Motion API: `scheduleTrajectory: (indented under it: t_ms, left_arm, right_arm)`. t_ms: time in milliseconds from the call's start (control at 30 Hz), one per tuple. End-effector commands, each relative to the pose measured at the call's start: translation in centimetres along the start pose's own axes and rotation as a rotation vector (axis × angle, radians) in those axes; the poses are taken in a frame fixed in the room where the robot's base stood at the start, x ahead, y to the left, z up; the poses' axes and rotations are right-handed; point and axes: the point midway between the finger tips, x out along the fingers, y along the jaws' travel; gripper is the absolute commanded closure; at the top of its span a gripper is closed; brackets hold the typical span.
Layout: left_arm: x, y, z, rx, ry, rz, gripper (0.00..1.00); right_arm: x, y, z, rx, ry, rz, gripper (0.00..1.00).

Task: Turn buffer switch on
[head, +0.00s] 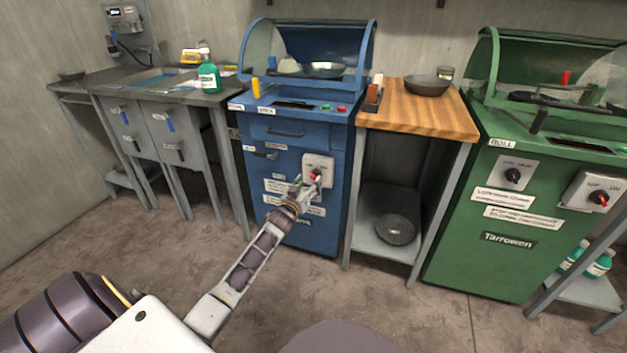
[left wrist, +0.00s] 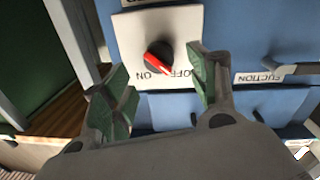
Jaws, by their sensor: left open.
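A switch plate (head: 319,164) with a black and red knob (head: 315,174) is on the front of the blue machine (head: 262,128). ON is at left and OFF at right there, OFF partly hidden by a finger. My left gripper (head: 309,187) is open right in front of this plate. In the left wrist view its green-padded fingers (left wrist: 158,70) are apart, one to each side of the knob; contact cannot be told. My right gripper is not in view.
The green machine (head: 480,240) at right has two knobs, one black (head: 513,175) and one red (head: 599,198). A wood-topped table (head: 415,120) stands between the machines. A handle (left wrist: 285,69) is near a SUCTION label. Floor in front is open.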

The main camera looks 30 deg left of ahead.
Motion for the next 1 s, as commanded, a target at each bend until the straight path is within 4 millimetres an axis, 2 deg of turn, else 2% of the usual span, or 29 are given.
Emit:
scheduleTrajectory:
  t_ms: [533, 1000]
  left_arm:
    - [4.0, 0.0, 0.1, 0.000, 0.001, 0.000, 0.40]
    - [4.8, 0.0, 0.0, 0.000, 0.000, 0.000, 0.40]
  right_arm:
    - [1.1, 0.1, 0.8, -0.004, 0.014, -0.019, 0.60]
    - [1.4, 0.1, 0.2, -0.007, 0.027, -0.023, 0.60]
